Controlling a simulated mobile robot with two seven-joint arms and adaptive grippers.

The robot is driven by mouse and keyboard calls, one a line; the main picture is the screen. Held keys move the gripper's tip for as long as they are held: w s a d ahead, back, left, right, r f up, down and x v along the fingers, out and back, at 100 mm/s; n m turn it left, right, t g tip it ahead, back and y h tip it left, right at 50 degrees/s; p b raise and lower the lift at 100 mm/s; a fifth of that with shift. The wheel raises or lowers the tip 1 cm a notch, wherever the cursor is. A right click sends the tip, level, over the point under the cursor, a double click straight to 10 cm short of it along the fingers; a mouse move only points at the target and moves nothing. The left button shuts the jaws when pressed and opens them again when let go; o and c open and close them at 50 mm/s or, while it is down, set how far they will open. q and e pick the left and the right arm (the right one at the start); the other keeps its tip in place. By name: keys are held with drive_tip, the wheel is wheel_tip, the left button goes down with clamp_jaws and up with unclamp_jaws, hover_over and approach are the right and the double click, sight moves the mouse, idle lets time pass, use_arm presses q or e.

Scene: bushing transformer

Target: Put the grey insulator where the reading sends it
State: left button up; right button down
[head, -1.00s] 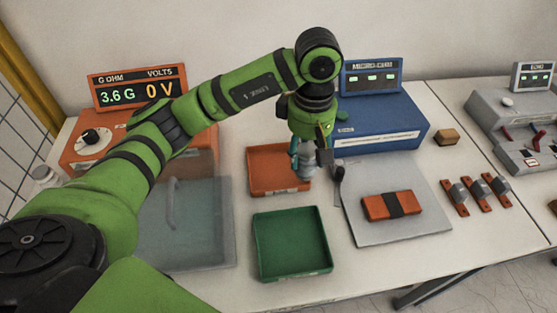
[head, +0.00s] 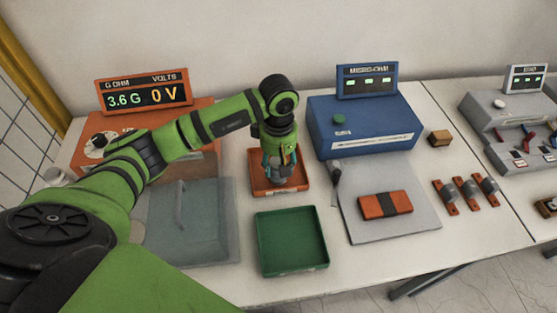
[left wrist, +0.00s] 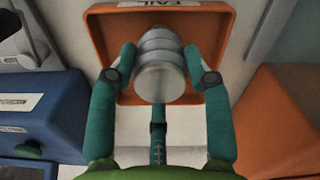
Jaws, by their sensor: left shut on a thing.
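The grey ribbed insulator (left wrist: 161,65) is in the left wrist view, held between the fingers of my left gripper (left wrist: 160,80). In the head view my left gripper (head: 279,170) is at the orange tray (head: 262,188), and the fingers largely hide the insulator there. In the left wrist view the insulator overlaps the orange tray (left wrist: 217,25); I cannot tell whether it touches the tray floor. The orange meter's display (head: 145,94) reads 3.6 G ohm and 0 volts. The empty green tray (head: 290,243) lies in front of the orange tray. My right gripper is not in view.
A clear-lidded box (head: 205,225) with a handle stands left of the trays. The blue micro-ohm meter (head: 360,130) stands behind right. A grey plate (head: 410,228) with an orange-brown block (head: 385,205) lies right of the trays.

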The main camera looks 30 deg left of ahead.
use_arm(q)
drive_tip(key=shift+f, duration=0.2)
drive_tip(key=o, duration=1.5)
drive_tip(key=shift+c, duration=0.2)
drive_tip(key=shift+r, duration=0.1)
drive_tip(key=shift+r, duration=0.2)
wheel_tip(320, 180, up, 11)
drive_tip(key=b, duration=0.4)
drive_tip(key=shift+f, duration=0.2)
drive_tip(key=shift+r, duration=0.65)
